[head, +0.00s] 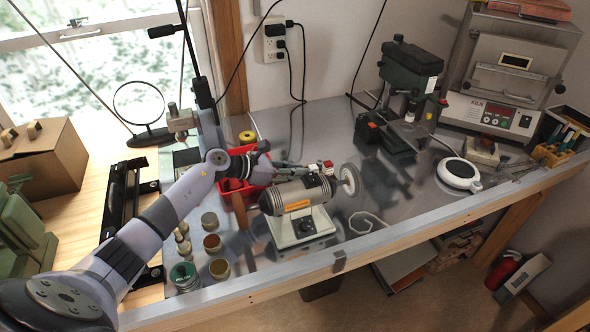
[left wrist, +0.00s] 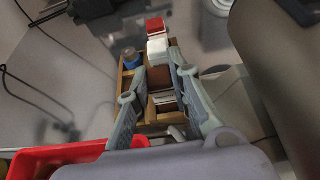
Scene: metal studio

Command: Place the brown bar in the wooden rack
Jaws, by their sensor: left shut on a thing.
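The wooden rack (left wrist: 130,82) stands on the metal bench behind the polishing machine; it holds a white bar (left wrist: 157,46), a red-topped bar (left wrist: 155,25) and a blue round item (left wrist: 130,58). The brown bar (left wrist: 160,77) shows between the fingertips of my left gripper (left wrist: 163,74), which is shut on it over the rack. Whether the bar touches the rack floor I cannot tell. In the head view my left gripper (head: 288,165) reaches behind the machine, and the rack and brown bar are mostly hidden there. My right gripper is not in view.
The polishing machine (head: 297,195) stands close in front of the gripper. A red bin (head: 238,203) lies just left, and it also shows in the left wrist view (left wrist: 50,158). Several tins (head: 211,243) stand near the front edge. A drill press (head: 405,95) stands behind right.

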